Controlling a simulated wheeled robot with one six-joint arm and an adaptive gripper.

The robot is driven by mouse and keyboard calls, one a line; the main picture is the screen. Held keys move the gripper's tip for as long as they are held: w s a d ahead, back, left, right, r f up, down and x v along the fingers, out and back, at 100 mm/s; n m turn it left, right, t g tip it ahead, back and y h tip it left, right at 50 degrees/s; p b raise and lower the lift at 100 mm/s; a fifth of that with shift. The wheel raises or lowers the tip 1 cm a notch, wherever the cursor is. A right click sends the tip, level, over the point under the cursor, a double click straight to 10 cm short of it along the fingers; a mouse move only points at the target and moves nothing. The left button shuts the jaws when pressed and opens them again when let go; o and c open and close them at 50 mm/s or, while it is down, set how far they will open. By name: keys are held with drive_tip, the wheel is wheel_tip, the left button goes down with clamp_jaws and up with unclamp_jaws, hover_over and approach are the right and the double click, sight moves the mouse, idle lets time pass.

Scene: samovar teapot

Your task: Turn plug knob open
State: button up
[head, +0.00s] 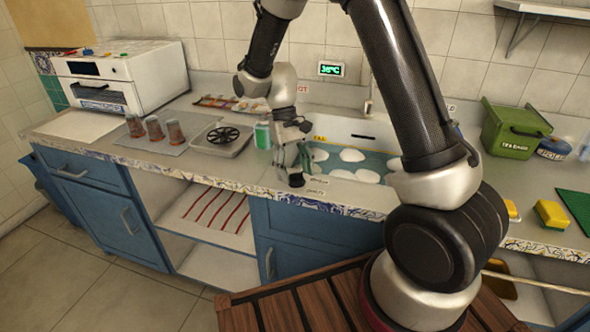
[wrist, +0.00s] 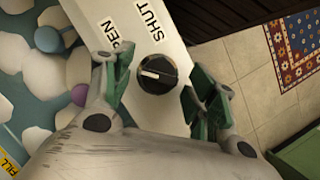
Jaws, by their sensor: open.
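The plug knob (wrist: 157,74) is a round black dial with a white mark across its face, on a pale strip beside the sink. The mark lies nearly level in the wrist view, its end toward the left. A SHUT label (wrist: 149,20) is above it, and a label ending in EN (wrist: 122,50) is up and left, its start hidden by a finger. My gripper (wrist: 158,82) is open, with green-padded fingers on either side of the knob and visible gaps.
The sink (head: 318,136) holds teal water and white foam-like patches. A green bottle (head: 263,135), a tray with a black disc (head: 222,135) and several brown glasses (head: 154,128) stand left. A green bin (head: 513,133) and a yellow sponge (head: 551,214) are right.

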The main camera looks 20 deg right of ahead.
drive_tip(key=shift+r, duration=0.1)
drive_tip(key=v, duration=1.1)
drive_tip(key=shift+w+r, duration=0.2)
drive_tip(key=shift+r, duration=0.15)
drive_tip(key=s+d+r+m+t, duration=0.1)
drive_tip(key=s+d+r+t, duration=0.3)
drive_tip(key=s, duration=0.8)
drive_tip(key=s+d+r+m+t, duration=0.1)
drive_tip(key=s+d+r+t, duration=0.3)
drive_tip(key=s+d+r, duration=0.4)
drive_tip(key=s+d, duration=0.3)
drive_tip(key=s, duration=0.1)
drive_tip(key=shift+d+t+y, duration=0.35)
drive_tip(key=shift+t+y, duration=0.05)
